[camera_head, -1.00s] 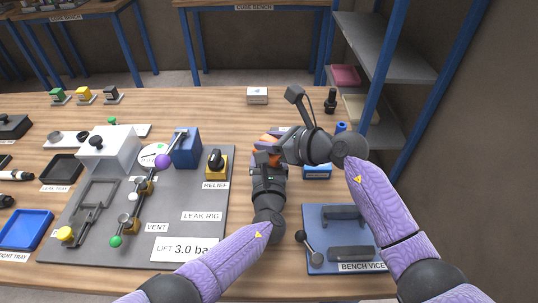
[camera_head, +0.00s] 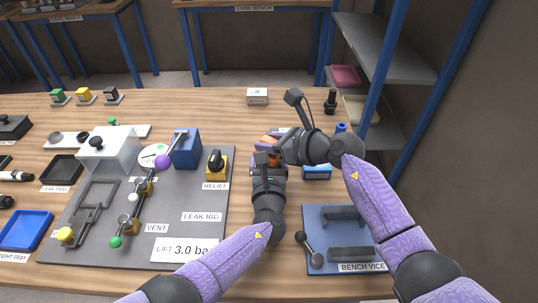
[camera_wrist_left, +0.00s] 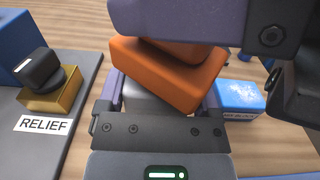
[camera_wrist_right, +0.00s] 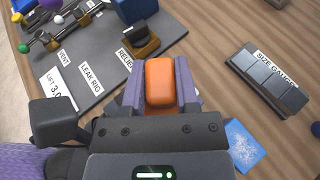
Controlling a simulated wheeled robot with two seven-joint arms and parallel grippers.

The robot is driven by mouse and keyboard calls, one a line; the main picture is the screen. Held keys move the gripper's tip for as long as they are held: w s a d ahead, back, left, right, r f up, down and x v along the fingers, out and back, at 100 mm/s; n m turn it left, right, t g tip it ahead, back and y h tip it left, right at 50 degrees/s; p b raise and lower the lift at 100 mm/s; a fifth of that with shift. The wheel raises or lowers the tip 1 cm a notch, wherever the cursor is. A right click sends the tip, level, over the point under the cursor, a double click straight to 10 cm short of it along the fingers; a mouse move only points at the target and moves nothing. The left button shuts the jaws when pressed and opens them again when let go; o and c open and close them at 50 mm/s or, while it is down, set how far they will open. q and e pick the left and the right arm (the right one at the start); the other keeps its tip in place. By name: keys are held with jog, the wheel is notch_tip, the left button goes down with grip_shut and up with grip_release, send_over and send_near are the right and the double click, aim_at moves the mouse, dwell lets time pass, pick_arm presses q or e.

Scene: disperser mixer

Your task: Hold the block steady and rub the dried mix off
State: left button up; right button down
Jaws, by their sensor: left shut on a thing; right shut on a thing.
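My left gripper (camera_head: 268,158) is shut on a grey block (camera_wrist_left: 145,97), which shows between its purple fingers in the left wrist view. Most of the block is hidden under an orange rubbing piece (camera_wrist_left: 165,75). My right gripper (camera_head: 272,142) is shut on this orange piece, which also shows between its fingers in the right wrist view (camera_wrist_right: 160,85). The orange piece lies over the block, slightly tilted; whether they touch is hard to tell. Dried mix on the block cannot be made out.
A blue box with a white-speckled top (camera_wrist_left: 238,95) stands just right of the grippers. The leak rig board (camera_head: 190,235) with its relief valve (camera_head: 216,165) is close on the left. The bench vice (camera_head: 345,235) is at the front right. A size gauge (camera_wrist_right: 268,78) lies nearby.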

jog(key=shift+w, duration=1.65)
jog(key=shift+f, duration=0.15)
jog(key=shift+s+f, duration=0.15)
jog(key=shift+s, duration=1.65)
jog(key=shift+s+f, duration=0.2)
jog(key=shift+s, duration=0.4)
jog(key=shift+r, duration=0.55)
